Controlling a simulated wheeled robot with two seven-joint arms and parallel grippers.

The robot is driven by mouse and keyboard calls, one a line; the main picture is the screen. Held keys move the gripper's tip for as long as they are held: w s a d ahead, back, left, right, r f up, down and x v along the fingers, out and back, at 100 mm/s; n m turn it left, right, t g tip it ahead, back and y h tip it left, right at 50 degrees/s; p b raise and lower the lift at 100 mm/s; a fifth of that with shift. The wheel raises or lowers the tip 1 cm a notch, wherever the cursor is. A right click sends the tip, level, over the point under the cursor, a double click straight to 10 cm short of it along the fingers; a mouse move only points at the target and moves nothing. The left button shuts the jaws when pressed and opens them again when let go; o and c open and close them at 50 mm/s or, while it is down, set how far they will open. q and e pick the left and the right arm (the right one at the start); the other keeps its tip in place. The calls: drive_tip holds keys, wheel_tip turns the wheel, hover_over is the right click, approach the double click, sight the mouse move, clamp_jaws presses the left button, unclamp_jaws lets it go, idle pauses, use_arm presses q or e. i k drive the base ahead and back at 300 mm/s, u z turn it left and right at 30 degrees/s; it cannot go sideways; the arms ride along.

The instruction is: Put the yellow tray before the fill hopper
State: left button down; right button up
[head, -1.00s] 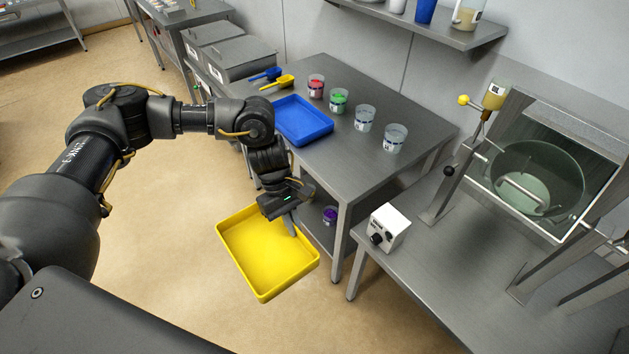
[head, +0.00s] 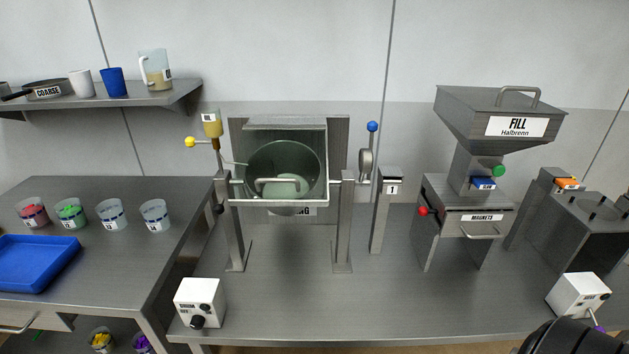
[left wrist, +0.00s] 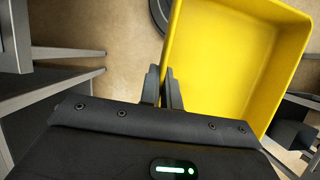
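The yellow tray (left wrist: 225,60) shows in the left wrist view, off the floor and outside the head view. My left gripper (left wrist: 162,88) is shut on the tray's side wall, with one finger on each side of it. The tray looks empty in the part that shows. The fill hopper (head: 495,120) stands at the right of the long bench in the head view, a grey funnel with a lid and a FILL label. Below it is a grey housing with a MAGNETS drawer (head: 481,231). My right gripper is not in view.
The long steel bench (head: 400,300) has clear room in front of the hopper. A mixing drum (head: 285,172) in a frame and a post marked 1 (head: 388,210) stand left of it. White control boxes (head: 199,301) stand near the bench's front edge. A blue tray (head: 35,262) lies on the left table.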

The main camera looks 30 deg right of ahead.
sight(465, 294)
drive_tip(key=u, duration=0.05)
drive_tip(key=k, duration=0.9)
drive_tip(key=u, duration=2.4)
drive_tip(key=k, duration=2.95)
drive_tip(key=z, duration=2.95)
